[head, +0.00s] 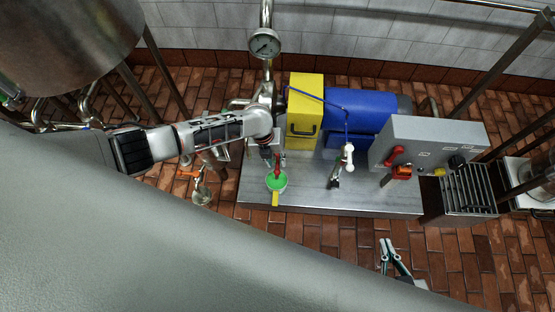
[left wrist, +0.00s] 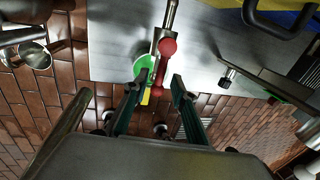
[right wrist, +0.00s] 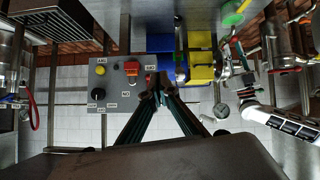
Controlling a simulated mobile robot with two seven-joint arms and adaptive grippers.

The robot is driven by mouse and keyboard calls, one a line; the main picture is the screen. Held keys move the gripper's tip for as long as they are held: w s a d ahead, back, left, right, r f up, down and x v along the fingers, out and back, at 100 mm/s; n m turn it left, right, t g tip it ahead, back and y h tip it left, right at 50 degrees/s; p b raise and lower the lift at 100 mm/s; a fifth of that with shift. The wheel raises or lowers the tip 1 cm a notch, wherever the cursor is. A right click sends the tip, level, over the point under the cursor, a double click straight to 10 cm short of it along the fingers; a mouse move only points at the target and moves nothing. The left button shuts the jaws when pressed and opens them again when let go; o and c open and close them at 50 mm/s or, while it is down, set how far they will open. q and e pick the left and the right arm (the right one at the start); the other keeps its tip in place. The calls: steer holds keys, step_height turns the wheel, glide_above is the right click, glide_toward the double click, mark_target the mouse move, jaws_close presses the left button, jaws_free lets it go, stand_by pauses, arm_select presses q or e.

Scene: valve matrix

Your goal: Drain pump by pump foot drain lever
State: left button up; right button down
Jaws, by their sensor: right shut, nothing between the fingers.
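A red lever (head: 277,172) sits over a green disc (head: 276,182) with a yellow strip below it, at the front left of the metal base plate. The red lever (left wrist: 166,65) and green disc (left wrist: 147,66) also show in the left wrist view. My left gripper (head: 275,158) is open above the lever. In the left wrist view its fingers (left wrist: 158,88) stand either side of the lever's lower red end; I cannot tell whether they touch it. The yellow pump block (head: 304,122) is behind. My right gripper (head: 386,247) is shut and empty, low in front of the plate.
A blue motor (head: 362,112) lies behind. A white handle (head: 348,157) hangs mid-plate. A pressure gauge (head: 264,43) is at the back. Brick floor in front is clear.

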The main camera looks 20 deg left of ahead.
arm_select(q)
steer(key=shift+d+f, duration=0.1)
steer(key=shift+f, duration=0.45)
jaws_close()
steer(key=shift+r, duration=0.1)
steer(key=shift+w+d+r+n, duration=0.15)
steer(key=shift+d+n, duration=0.2)
steer(key=shift+n, duration=0.35)
steer(key=shift+w+d+n+t+p, duration=0.1)
steer(key=shift+d+n+t+p, duration=0.2)
steer(key=shift+n, duration=0.5)
jaws_free()
steer(key=shift+f, duration=0.2)
steer(key=v, duration=1.2)
